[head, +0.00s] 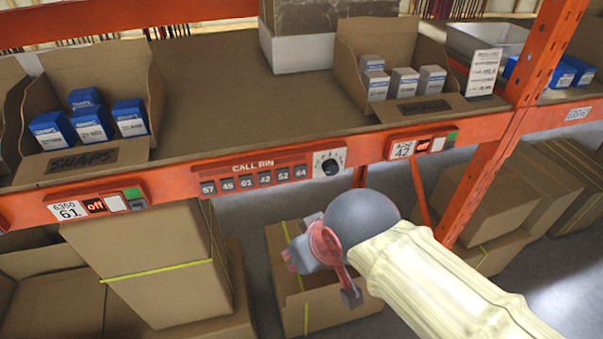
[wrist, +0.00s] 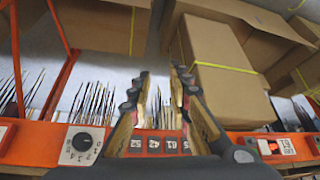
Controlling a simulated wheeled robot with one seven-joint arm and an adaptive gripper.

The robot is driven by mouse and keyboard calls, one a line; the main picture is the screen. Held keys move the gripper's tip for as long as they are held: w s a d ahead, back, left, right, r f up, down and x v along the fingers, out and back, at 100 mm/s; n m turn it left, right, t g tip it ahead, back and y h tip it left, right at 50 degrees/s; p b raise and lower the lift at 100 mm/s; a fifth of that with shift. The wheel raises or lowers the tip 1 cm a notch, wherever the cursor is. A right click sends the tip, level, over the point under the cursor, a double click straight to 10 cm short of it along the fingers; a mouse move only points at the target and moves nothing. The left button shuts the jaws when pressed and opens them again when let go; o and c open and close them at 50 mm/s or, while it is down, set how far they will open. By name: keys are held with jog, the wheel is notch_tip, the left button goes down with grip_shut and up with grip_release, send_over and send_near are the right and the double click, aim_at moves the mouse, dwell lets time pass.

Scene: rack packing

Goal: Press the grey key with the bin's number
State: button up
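The CALL BIN panel (head: 252,168) sits on the orange shelf beam, with a row of small grey keys reading 57, 45, 61, 42, 52 and 64. Key 61 (head: 246,183) and key 42 (head: 264,180) are in the middle of the row. The left bin (head: 80,162), marked SNAPS, is above a tag reading 61 (head: 68,212). The right bin (head: 430,107) is above a tag reading 42 (head: 403,149). Both tags have displays reading "off". My gripper (head: 290,257) is below and in front of the panel. In the wrist view its fingers (wrist: 163,76) are apart and empty, partly hiding the key row (wrist: 153,145).
A black dial (head: 330,163) is just right of the keys, and it also shows in the wrist view (wrist: 82,143). Cardboard boxes (head: 150,250) stand below the shelf. An orange upright post (head: 500,150) is at right. Blue boxes (head: 88,120) fill the left bin.

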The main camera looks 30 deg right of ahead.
grip_shut()
dwell(1.3)
